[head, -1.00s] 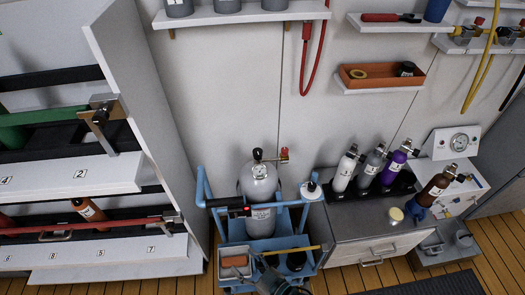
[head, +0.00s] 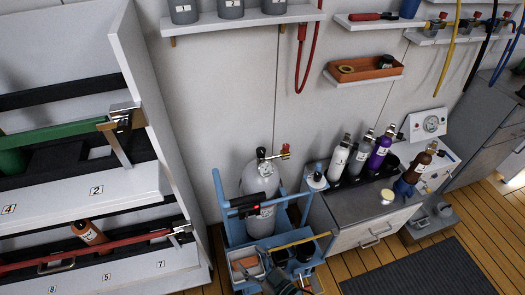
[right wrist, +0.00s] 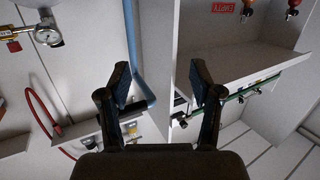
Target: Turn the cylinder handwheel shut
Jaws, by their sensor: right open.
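A large grey cylinder (head: 258,200) stands upright in a blue trolley (head: 228,225). On top are a black handwheel (head: 261,152) and a valve with a red-capped side fitting (head: 285,151). A brown cylinder (head: 413,167) leans in a blue holder by the gauge panel (head: 430,123). My right gripper (head: 285,285) shows only partly, dark, at the bottom edge in front of the trolley, apart from both cylinders. In the right wrist view my right gripper (right wrist: 160,85) is open, with nothing between its fingers; no handwheel is clear there. My left gripper is not in view.
A rack (head: 130,60) with a green bar and a red bar is on the left. White, grey and purple cylinders (head: 378,152) stand on a grey cabinet (head: 340,215) right of the trolley. A dark mat (head: 425,270) lies on the wooden floor. Wall shelves hang above.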

